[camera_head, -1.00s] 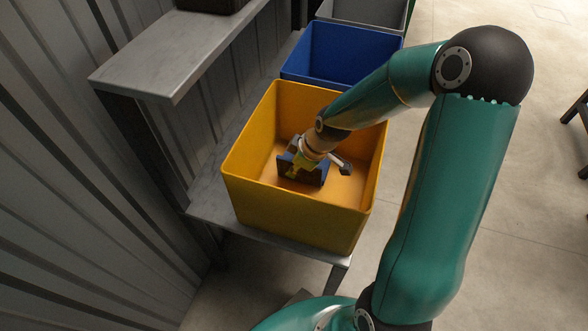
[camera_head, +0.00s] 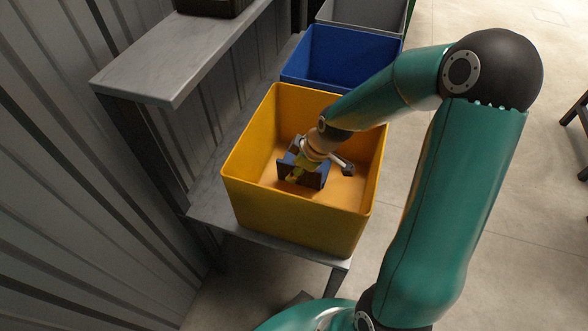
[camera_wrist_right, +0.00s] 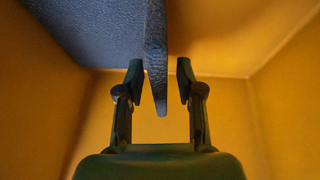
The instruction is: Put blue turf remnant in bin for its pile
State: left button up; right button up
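The blue turf remnant (camera_head: 316,180) is inside the yellow bin (camera_head: 290,217), low over or on its floor; I cannot tell if it touches the floor. My right gripper (camera_head: 297,172) reaches down into the bin at the remnant. In the right wrist view, the dark blue remnant (camera_wrist_right: 155,50) stands edge-on between the two fingertips of my right gripper (camera_wrist_right: 159,80). A clear gap shows between it and the right finger, and the left finger is close to it. The fingers are apart. My left gripper is not in view.
A blue bin (camera_head: 345,57) and a grey bin (camera_head: 365,14) stand behind the yellow bin on the same grey bench. A grey shelf (camera_head: 180,55) juts out at the upper left, near a ribbed wall. Open floor lies to the right.

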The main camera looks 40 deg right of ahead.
jog(key=p+v, duration=0.2)
jog(key=v, duration=0.9)
